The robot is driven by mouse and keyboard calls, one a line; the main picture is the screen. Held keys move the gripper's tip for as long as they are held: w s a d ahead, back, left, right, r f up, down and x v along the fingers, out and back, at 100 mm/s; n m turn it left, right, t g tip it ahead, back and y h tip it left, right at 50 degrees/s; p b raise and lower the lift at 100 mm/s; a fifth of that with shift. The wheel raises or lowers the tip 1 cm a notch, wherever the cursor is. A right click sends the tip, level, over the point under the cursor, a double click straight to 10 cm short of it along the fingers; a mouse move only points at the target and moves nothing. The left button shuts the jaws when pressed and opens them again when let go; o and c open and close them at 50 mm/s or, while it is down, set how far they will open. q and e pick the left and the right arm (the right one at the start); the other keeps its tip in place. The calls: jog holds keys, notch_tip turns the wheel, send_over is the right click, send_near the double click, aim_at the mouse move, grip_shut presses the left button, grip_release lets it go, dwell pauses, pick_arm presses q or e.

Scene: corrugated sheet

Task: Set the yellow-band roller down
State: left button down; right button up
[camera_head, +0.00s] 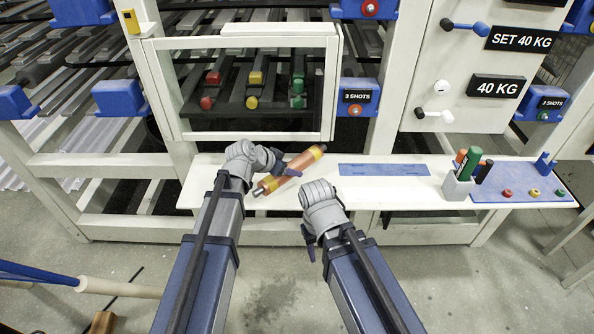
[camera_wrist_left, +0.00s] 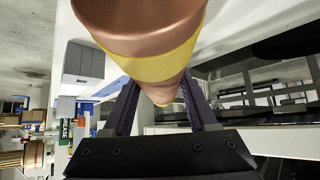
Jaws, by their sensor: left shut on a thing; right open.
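The yellow-band roller (camera_head: 304,160) is a copper-orange cylinder with yellow bands and grey end pins. It lies diagonally over the left part of the white shelf (camera_head: 226,197); I cannot tell whether it touches the shelf. My left gripper (camera_head: 274,163) is shut on it near its middle and hides part of it. In the left wrist view the roller (camera_wrist_left: 140,22) fills the top, between the two dark fingers (camera_wrist_left: 160,104). My right gripper (camera_head: 308,240) is open and empty in front of the shelf, right of the roller, its fingers partly hidden.
A flat blue strip (camera_head: 384,170) lies on the shelf right of the roller. Further right stand a white holder (camera_head: 457,188) with coloured cylinders and a blue panel (camera_head: 520,180) with coloured knobs. Behind is a framed window (camera_head: 240,134) with red, yellow and green-ended parts.

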aim_at(295, 161)
pick_arm(q)
jog(key=shift+w+d, duration=0.25)
jog(key=shift+w, duration=0.1)
jog(key=shift+w+d, duration=1.05)
jog(key=f+b, duration=0.3)
jog(key=shift+s+a, duration=0.15)
jog(key=shift+s, duration=0.1)
jog(key=shift+f+b, duration=0.25)
jog(key=shift+b, duration=0.1)
jog(key=shift+c, duration=1)
grip_release()
